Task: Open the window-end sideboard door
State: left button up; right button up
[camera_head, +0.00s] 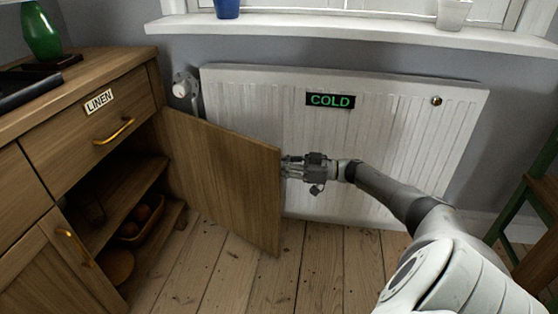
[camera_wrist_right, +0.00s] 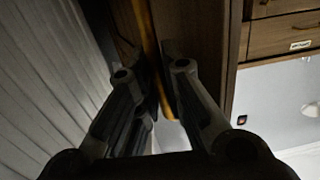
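The window-end sideboard door (camera_head: 225,175) stands swung wide open, out towards the radiator, and its inner face shows. My right gripper (camera_head: 292,167) is at the door's free edge, on the far side near the radiator. In the right wrist view, the fingers (camera_wrist_right: 155,75) close on either side of the door's brass handle (camera_wrist_right: 151,45). The head view hides this handle behind the door. My left gripper is in neither view.
The open compartment shows a shelf (camera_head: 125,190) and a basket of round brown things (camera_head: 140,222). A white radiator (camera_head: 390,125) with a "COLD" sign stands close behind the door. A green chair (camera_head: 530,200) is at right. Floorboards (camera_head: 340,255) are clear in front.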

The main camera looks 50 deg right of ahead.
jog(key=shift+o, duration=0.4)
jog(key=shift+s+d, duration=0.1)
jog(key=v, duration=1.1)
jog(key=shift+s+d, duration=0.25)
jog(key=shift+s, duration=0.05)
